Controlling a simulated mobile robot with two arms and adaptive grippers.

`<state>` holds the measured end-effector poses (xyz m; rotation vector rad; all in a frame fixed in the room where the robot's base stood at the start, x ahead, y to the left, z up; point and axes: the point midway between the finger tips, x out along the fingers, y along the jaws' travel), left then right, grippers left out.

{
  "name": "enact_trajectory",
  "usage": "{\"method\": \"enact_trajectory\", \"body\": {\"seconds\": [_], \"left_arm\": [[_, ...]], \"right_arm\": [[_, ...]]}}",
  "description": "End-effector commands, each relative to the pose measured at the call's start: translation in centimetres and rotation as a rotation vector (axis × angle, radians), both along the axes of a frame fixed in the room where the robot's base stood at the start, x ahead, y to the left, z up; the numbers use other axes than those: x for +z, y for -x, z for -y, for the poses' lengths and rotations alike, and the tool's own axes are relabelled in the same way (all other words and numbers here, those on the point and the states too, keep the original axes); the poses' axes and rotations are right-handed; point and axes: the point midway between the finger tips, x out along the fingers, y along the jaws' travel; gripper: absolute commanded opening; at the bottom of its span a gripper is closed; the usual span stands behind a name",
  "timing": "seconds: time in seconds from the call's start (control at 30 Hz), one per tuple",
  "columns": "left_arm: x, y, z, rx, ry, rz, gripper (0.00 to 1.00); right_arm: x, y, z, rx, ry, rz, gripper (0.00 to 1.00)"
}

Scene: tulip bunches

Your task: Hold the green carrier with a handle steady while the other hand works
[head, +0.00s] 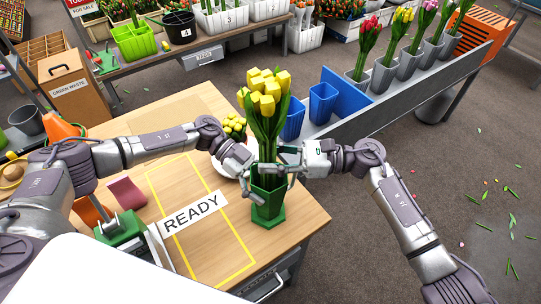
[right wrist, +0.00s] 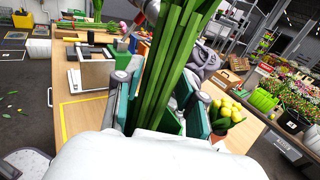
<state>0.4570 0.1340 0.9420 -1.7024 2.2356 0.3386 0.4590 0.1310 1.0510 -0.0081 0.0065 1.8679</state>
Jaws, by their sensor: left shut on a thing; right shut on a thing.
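A dark green carrier (head: 268,215) stands near the right edge of the wooden table; I cannot make out its handle. A tall bunch of yellow tulips (head: 264,92) rises upright from it, and its green stems (right wrist: 170,70) fill the middle of the right wrist view. My left gripper (head: 266,187) is shut on the carrier near its rim, partly covering it. My right gripper (head: 283,163) comes in from the right, just above, and is shut around the tulip stems. Its fingers flank the stems in the right wrist view (right wrist: 163,108). The stem ends are hidden.
A yellow-outlined area with a READY sign (head: 193,213) lies on the table (head: 290,235), mostly bare. A small pot of yellow tulips (head: 234,127) stands behind the carrier. Blue buckets (head: 322,103) and grey vases (head: 383,76) stand on a grey stand at the right.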

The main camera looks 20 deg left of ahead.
Motion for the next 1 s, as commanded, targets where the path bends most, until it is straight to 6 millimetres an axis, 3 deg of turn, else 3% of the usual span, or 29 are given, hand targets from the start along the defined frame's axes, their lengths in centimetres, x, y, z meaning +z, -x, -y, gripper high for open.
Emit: {"method": "enact_trajectory", "body": {"seconds": [0.53,0.57,0.6,0.73,0.93,1.0], "left_arm": [[-0.1,0.1,0.0,-0.001,-0.002,-0.002,0.51],[-0.1,0.1,0.0,-0.001,-0.002,-0.002,0.51],[-0.1,0.1,0.0,-0.001,-0.002,-0.002,0.51],[-0.1,0.1,0.0,-0.001,-0.002,-0.002,0.51],[-0.1,0.1,0.0,-0.001,-0.002,-0.002,0.51],[-0.1,0.1,0.0,-0.001,-0.002,-0.002,0.51]], "right_arm": [[-1.0,0.0,0.0,0.001,-0.002,-0.001,0.00],[-1.0,0.0,0.0,0.001,-0.002,0.000,0.43],[-1.0,0.0,0.0,0.001,-0.002,0.000,0.49],[-1.0,0.0,0.0,0.000,-0.001,0.001,0.69],[-1.1,0.0,0.0,0.000,-0.001,0.000,0.69],[-1.2,0.0,0.0,0.000,0.001,-0.001,0.79]]}}
